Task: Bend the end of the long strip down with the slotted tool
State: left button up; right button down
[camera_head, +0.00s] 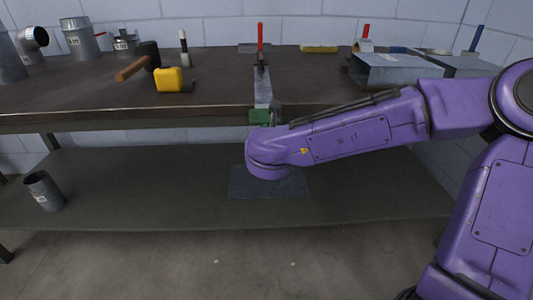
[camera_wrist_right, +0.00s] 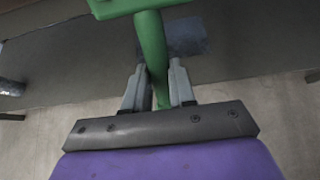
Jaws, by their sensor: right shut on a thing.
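The long strip (camera_head: 263,86) is a narrow grey metal piece lying on the bench and running to its front edge. A red-handled clamp (camera_head: 260,48) stands at its far part. The green slotted tool (camera_head: 259,117) is at the strip's near end, at the bench's front edge. Whether the strip sits in the slot cannot be told. My right gripper (camera_wrist_right: 158,90) is shut on the tool's green handle (camera_wrist_right: 152,42); the tool's head (camera_wrist_right: 125,5) is cut off at the top of the right wrist view. In the head view my purple arm mostly hides this gripper. My left gripper is not in view.
A mallet (camera_head: 147,60) and a yellow tape measure (camera_head: 170,79) lie left of the strip. Formed sheet metal (camera_head: 395,68) sits at the right. The lower shelf (camera_head: 130,180) holds a flat sheet (camera_head: 290,183) and a metal cylinder (camera_head: 44,192).

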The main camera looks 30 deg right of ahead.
jog(key=shift+f, duration=0.1)
jog(key=shift+w+d+f+t+h+b, duration=0.35)
jog(key=shift+f+b, duration=0.15)
jog(key=shift+b, duration=0.75)
jog(key=shift+w, duration=0.15)
jog(key=shift+r, duration=0.15)
jog(key=shift+w, duration=0.1)
jog(key=t+b, duration=0.1)
jog(key=b, duration=0.1)
jog(key=shift+w+d+f+h+b, duration=0.25)
jog(key=shift+w+d+f+b, duration=0.05)
jog(key=shift+w+f+b, duration=0.05)
jog(key=shift+w+d, duration=0.1)
jog(key=shift+w, duration=0.05)
jog(key=shift+w+r+t, duration=0.1)
jog(key=shift+r+t, duration=0.1)
jog(key=shift+t, duration=0.05)
